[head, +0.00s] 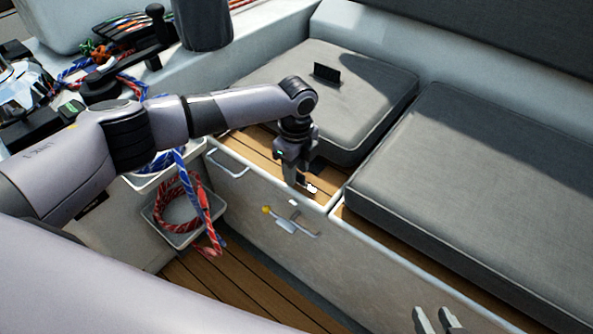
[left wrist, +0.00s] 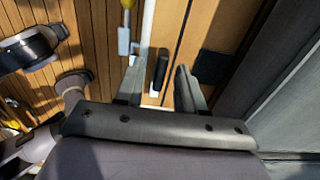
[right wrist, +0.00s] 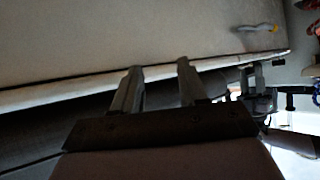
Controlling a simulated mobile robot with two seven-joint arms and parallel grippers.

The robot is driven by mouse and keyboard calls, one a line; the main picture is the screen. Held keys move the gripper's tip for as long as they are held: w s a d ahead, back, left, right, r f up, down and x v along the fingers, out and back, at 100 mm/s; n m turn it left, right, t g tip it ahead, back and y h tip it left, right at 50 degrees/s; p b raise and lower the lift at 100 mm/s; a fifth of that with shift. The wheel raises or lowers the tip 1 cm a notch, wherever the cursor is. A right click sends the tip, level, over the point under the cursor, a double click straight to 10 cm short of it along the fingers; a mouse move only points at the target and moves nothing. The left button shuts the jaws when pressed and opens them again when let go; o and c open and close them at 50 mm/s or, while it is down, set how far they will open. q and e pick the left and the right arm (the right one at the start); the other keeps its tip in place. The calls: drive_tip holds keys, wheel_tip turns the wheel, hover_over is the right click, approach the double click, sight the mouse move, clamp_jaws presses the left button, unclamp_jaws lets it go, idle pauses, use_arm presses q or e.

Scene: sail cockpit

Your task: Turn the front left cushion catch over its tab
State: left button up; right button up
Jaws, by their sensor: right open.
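The front left cushion catch is a small black bar; in the left wrist view the catch (left wrist: 160,68) lies on the wooden seat ledge, along its pale front edge. A dark flat tab (left wrist: 212,66) lies on the wood beside the cushion. My left gripper (head: 298,183) points down at the ledge in the head view and partly hides the catch (head: 304,181). In the left wrist view its open fingers (left wrist: 158,75) stand on either side of the catch; contact cannot be told. My right gripper (head: 436,321) is open and empty by the locker front.
The rear left cushion (head: 370,95) bears an upright black tab (head: 327,73). A long grey cushion (head: 465,180) lies to the right. The locker front has a handle (head: 228,165) and a yellow-knobbed latch (head: 287,225). Coiled rope (head: 178,200) hangs in a bin at left.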

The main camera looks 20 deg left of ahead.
use_arm(q)
drive_tip(key=shift+f, duration=0.2)
clamp_jaws()
